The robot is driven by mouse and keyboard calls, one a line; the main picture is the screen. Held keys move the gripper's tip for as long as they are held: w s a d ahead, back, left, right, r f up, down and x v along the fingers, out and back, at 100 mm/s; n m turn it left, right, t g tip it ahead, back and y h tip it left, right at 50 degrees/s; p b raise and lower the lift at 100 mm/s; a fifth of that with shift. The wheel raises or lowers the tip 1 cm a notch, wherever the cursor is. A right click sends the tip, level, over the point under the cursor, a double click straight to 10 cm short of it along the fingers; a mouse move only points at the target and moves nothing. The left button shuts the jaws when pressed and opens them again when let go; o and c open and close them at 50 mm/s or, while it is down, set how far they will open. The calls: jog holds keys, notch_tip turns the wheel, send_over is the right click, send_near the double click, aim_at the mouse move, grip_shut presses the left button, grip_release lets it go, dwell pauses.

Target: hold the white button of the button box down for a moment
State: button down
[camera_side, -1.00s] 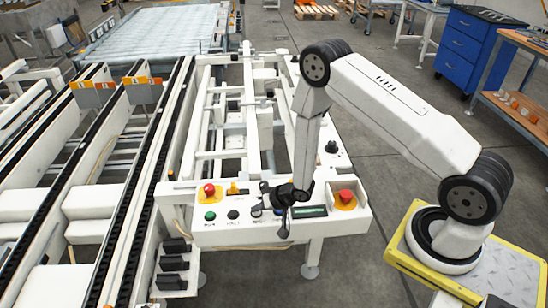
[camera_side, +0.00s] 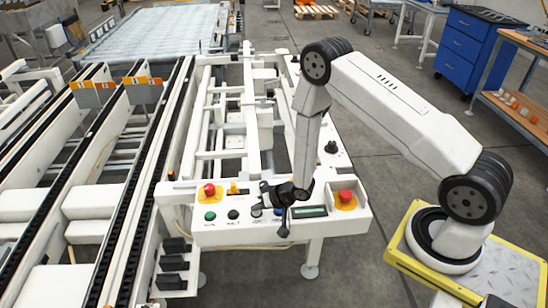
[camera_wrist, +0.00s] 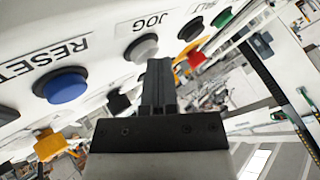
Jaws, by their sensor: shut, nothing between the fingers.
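The white button (camera_wrist: 141,47) sits in the wrist view on the white panel of the button box, beside the label JOG. In the side view, the button box (camera_side: 220,238) is the white front panel below my arm, and the white button is small and partly blocked by my gripper there. My gripper (camera_wrist: 159,66) is shut and empty. In the wrist view its fingertips come up right against the lower right edge of the button. Whether they touch it or press it, I cannot tell. In the side view my gripper (camera_side: 284,233) hangs at the panel.
A blue button (camera_wrist: 62,86) labelled RESET is to the left in the wrist view. Black (camera_wrist: 190,28) and green (camera_wrist: 222,17) buttons are to the right. Red emergency stops (camera_side: 209,190) (camera_side: 345,197) stand on the panel. Conveyor rails (camera_side: 150,150) run left of the box.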

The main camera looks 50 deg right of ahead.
aim_at(259, 212)
jog(key=shift+r, duration=0.65)
jog(key=shift+r, duration=0.15)
jog(key=shift+r, duration=2.3)
jog(key=shift+r, duration=0.1)
